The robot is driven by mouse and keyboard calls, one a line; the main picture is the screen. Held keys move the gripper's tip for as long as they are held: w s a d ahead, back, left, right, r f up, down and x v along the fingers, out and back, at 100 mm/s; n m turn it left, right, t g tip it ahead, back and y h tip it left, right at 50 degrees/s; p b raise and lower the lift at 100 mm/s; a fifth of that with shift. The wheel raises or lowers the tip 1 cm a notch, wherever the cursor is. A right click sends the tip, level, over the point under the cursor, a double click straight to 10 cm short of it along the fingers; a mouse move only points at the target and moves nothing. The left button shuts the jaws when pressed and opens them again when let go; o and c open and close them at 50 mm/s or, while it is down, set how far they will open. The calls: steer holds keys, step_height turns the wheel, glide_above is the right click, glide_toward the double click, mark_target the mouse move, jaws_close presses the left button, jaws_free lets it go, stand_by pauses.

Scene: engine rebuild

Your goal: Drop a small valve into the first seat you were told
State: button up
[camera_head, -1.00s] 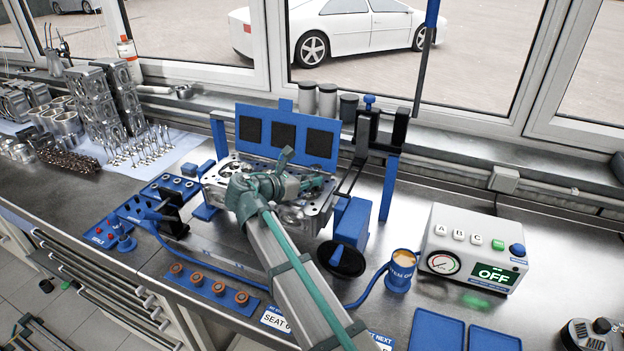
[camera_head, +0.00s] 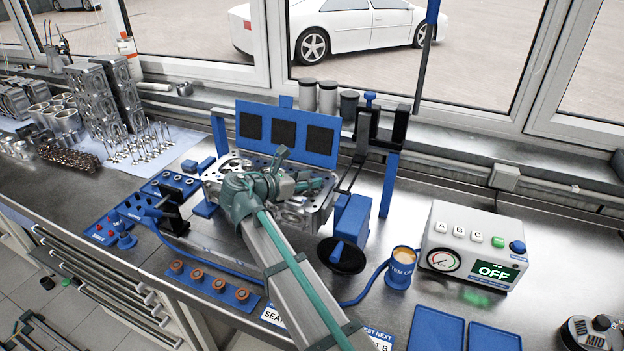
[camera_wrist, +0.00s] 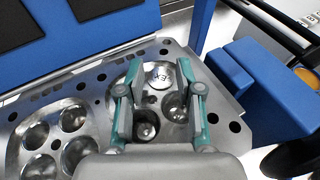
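The metal cylinder head (camera_head: 222,180) lies on the bench. My gripper (camera_wrist: 160,82) is over its right-hand chamber in the wrist view, fingers apart. In the head view my gripper (camera_head: 312,183) covers much of the head. Between the fingertips is a pale round disc (camera_wrist: 159,76) with dark lettering that looks like "EX". It looks like a valve face in the chamber; I see a gap to the fingers. Two smaller round openings with bright centres, one a seat (camera_wrist: 146,130), show nearer the wrist. The left chamber (camera_wrist: 55,140) has several round recesses.
A blue panel with dark squares (camera_head: 283,133) stands behind the head. A blue block (camera_head: 352,220) stands close on its right. An oil cup (camera_head: 401,268) and a test box reading OFF (camera_head: 472,250) are farther right. Many valves (camera_head: 140,143) stand at the left.

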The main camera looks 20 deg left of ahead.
steer(key=v, duration=1)
steer(key=shift+s+a, duration=0.1)
steer(key=shift+s, duration=0.1)
steer(key=x, duration=1.2)
steer(key=shift+r, duration=0.35)
steer(key=shift+s+f, duration=0.1)
steer(key=shift+s, duration=0.05)
